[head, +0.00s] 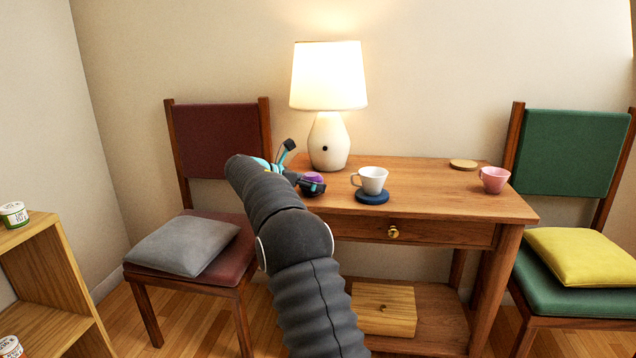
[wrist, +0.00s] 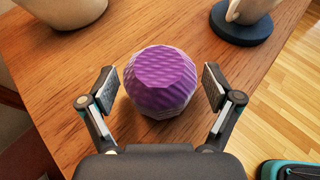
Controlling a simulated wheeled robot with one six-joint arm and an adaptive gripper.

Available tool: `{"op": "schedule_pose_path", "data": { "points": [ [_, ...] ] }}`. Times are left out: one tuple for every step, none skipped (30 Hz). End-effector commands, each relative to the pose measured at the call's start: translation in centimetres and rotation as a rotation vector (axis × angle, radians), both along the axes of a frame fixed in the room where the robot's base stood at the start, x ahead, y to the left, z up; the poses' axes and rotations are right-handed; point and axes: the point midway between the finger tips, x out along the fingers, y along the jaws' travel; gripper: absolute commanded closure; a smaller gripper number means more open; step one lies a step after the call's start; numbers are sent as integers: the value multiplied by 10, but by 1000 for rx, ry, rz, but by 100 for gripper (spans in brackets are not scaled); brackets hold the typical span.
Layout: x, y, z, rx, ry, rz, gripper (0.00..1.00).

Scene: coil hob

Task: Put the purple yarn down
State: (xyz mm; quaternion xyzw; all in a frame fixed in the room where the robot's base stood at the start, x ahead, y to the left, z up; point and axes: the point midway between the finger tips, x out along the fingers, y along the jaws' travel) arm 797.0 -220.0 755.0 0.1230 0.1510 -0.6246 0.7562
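The purple yarn (wrist: 163,78) is a ribbed ball, purple on top and paler around its lower sides. In the wrist view it sits between the two fingers of my gripper (wrist: 160,88), over the wooden table (wrist: 85,55). A narrow gap shows between the yarn and each finger pad, so my gripper is open around it. It appears to rest on the table top, though its underside is hidden. In the head view the yarn (head: 313,178) shows in part at the table's left front, beside my gripper (head: 308,184).
A lit lamp (head: 328,140) stands behind the yarn. A white cup (head: 372,179) on a blue coaster (head: 372,197) is close on its right. A pink cup (head: 494,179) and a wooden disc (head: 463,164) are farther right. A chair (head: 215,140) stands left of the table.

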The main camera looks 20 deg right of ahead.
Motion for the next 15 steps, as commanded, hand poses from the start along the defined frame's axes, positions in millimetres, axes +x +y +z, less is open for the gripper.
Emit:
{"op": "schedule_pose_path", "data": {
  "points": [
    [0, 0, 0, 0, 0, 0, 10],
    [0, 0, 0, 0, 0, 0, 10],
    [0, 0, 0, 0, 0, 0, 10],
    [0, 0, 0, 0, 0, 0, 10],
    [0, 0, 0, 0, 0, 0, 10],
    [0, 0, 0, 0, 0, 0, 10],
    [0, 0, 0, 0, 0, 0, 10],
    [0, 0, 1, 0, 0, 0, 10],
    [0, 0, 2, 0, 0, 0, 10],
    [0, 0, 4, 0, 0, 0, 10],
    [0, 2, 6, 0, 0, 1, 10],
    [-1, 7, 8, 0, 0, 2, 10],
    [-2, 11, 10, 0, 0, 2, 10],
    [-2, 15, 12, 0, 0, 3, 10],
    [-4, 22, 15, 0, 0, 3, 10]
  ]
}}
